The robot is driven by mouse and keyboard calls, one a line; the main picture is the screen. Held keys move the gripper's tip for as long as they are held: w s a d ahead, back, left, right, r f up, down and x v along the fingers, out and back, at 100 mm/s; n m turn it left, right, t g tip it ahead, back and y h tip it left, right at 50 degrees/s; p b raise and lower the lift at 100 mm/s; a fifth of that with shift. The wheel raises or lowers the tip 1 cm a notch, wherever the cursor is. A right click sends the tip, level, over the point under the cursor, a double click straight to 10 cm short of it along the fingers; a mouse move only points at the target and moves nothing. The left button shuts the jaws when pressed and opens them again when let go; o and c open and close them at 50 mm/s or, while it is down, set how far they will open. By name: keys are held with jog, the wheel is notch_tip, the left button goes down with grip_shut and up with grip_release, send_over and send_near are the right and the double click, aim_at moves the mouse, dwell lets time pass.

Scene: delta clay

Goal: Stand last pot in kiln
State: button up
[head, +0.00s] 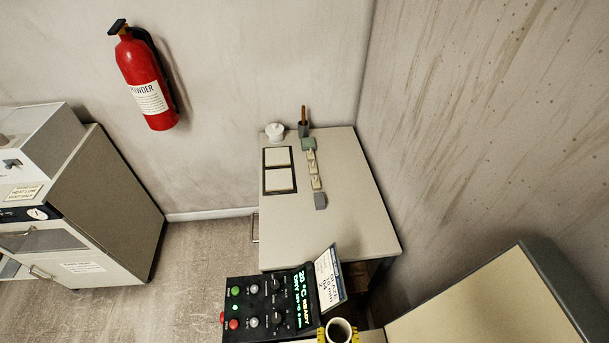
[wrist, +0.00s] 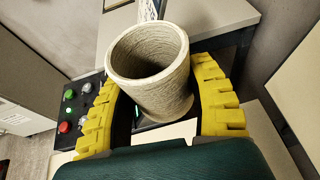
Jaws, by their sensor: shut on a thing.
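My gripper (wrist: 165,115), with yellow ribbed fingers, is shut on a pale clay pot (wrist: 150,75), with one finger on each side of it. In the wrist view the pot's open mouth faces up and toward the camera, and its inside looks empty. In the head view the pot (head: 340,331) shows at the bottom edge, between bits of the yellow fingers, mostly cut off by the frame. I cannot tell which body in view is the kiln; its chamber and any other pots are not visible.
A black control box (head: 265,303) with lit display and a leaning card (head: 330,277) stand close by the pot. Behind is a pale table (head: 350,225) with tiles, small blocks and a jar. A cream, dark-edged panel (head: 490,300) is at right. A cabinet (head: 100,205) stands left.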

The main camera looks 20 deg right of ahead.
jog(key=w+a+f+n+y+b, duration=0.35)
jog(key=a+f+b, duration=0.45)
jog(key=a, duration=0.4)
notch_tip(320, 180, up, 24)
jog(key=w+p, duration=0.2)
jog(key=p, duration=2.6)
jog(key=shift+w+a, duration=0.2)
jog(key=shift+w, duration=0.1)
jog(key=shift+f+m+t, duration=0.15)
jog(key=shift+m+t, duration=0.1)
jog(key=shift+t, duration=0.05)
